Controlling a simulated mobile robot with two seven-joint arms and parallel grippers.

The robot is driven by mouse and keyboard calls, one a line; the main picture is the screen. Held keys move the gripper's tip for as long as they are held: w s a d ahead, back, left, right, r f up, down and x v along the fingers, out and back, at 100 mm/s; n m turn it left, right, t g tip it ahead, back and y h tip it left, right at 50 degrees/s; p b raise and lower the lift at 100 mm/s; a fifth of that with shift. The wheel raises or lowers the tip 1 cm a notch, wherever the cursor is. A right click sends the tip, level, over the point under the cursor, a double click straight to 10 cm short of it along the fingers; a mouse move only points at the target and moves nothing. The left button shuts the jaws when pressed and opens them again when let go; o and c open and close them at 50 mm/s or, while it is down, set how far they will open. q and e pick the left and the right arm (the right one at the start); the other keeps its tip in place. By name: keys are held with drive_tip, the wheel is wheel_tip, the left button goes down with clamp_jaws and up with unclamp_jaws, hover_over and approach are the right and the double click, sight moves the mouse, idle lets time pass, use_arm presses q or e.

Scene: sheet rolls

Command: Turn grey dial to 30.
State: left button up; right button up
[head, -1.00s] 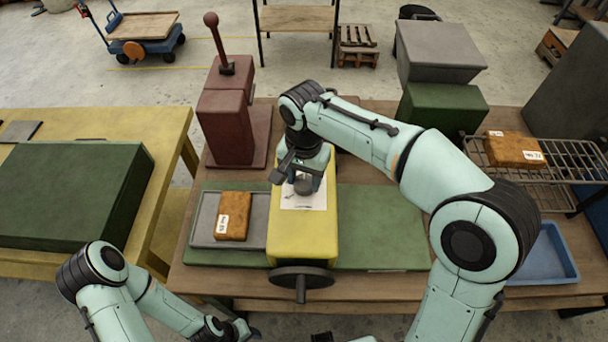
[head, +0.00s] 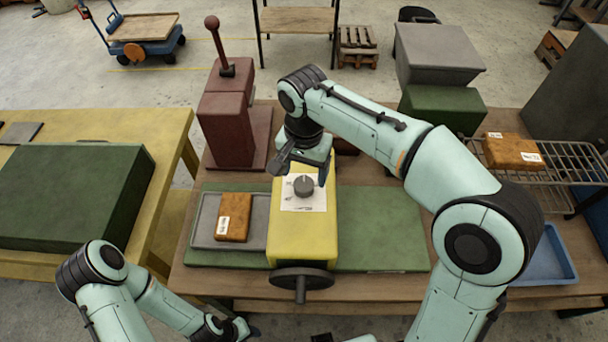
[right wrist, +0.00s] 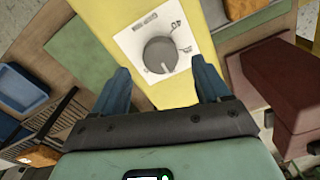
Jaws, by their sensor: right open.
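The grey dial (head: 304,186) is a round knob on a white label plate (head: 318,203) on top of the yellow machine block (head: 302,232). A pale pointer mark shows on the dial. My right gripper (head: 303,174) is open and stands over the far side of the block. Its two blue fingers (right wrist: 162,85) are spread wide and do not touch the dial. My left gripper (head: 243,329) is low at the bottom left, its jaws unclear.
A dark handwheel (head: 302,278) sits on the block's front. To the left, a grey tray (head: 203,235) holds an orange-brown block (head: 234,217). A maroon lever machine (head: 228,115) stands behind. A wire rack (head: 561,181) and blue tray (head: 541,259) lie right.

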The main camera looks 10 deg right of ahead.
sight(304, 183)
use_arm(q)
drive_tip(key=w+r+p, duration=0.2)
drive_tip(key=r, duration=0.1)
drive_tip(key=shift+w, duration=0.35)
use_arm(e)
wheel_tip(304, 183, up, 10)
drive_tip(key=shift+f, duration=0.1)
